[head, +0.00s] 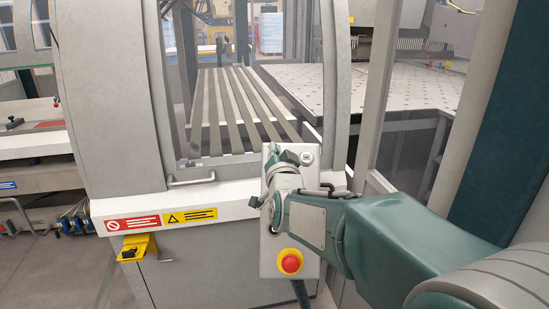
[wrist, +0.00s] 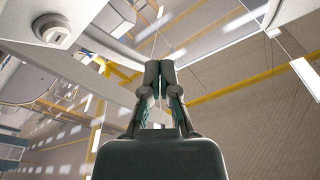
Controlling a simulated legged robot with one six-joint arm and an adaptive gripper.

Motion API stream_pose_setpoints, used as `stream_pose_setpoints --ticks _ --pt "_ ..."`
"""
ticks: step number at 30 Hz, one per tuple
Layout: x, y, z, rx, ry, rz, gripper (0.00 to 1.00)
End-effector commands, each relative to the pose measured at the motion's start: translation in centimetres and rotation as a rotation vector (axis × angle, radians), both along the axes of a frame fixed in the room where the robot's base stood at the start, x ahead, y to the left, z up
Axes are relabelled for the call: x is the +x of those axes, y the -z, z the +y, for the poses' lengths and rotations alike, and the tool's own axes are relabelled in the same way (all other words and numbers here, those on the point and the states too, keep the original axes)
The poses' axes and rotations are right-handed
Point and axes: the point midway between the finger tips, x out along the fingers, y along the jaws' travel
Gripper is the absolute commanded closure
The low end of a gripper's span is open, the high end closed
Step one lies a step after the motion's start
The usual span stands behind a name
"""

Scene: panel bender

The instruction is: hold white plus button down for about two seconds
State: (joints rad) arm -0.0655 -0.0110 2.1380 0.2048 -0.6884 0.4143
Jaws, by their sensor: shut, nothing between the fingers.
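A pale grey control box (head: 308,268) stands upright at the front of the machine, with a red stop button (head: 290,262) on a yellow base near its bottom. A small round fitting (head: 307,158) shows near its top right corner. I cannot make out the white plus button; my gripper and arm cover much of the box's face. My gripper (head: 288,158) is in front of the upper box. In the wrist view its fingertips (wrist: 160,68) are together and empty. A round, slotted fitting (wrist: 50,30) shows at that view's upper left. I cannot tell whether the fingertips touch the box.
The white machine ledge (head: 125,207) carries red and yellow warning labels left of the box. A yellow foot-switch-like part (head: 138,247) hangs below it. A slatted table (head: 230,110) lies behind the frame. A grey post (head: 372,95) stands to the right.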

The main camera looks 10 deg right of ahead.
Motion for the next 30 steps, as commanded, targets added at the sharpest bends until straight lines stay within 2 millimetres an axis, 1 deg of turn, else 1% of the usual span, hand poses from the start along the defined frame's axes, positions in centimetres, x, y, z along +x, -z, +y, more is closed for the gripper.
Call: stream_pose_setpoints --ticks 4,7,21,27,30 --pt "0.2 0.2 0.1 -0.002 -0.001 0.002 1.00" --pt "0.8 0.7 0.0 -0.003 0.000 0.004 1.00" --pt "5.2 4.3 -1.2 -0.002 0.000 0.004 1.00" --pt "6.5 5.3 -1.5 -0.003 -0.001 0.002 1.00" --pt "6.7 5.4 -1.5 -0.003 -0.001 0.002 1.00"
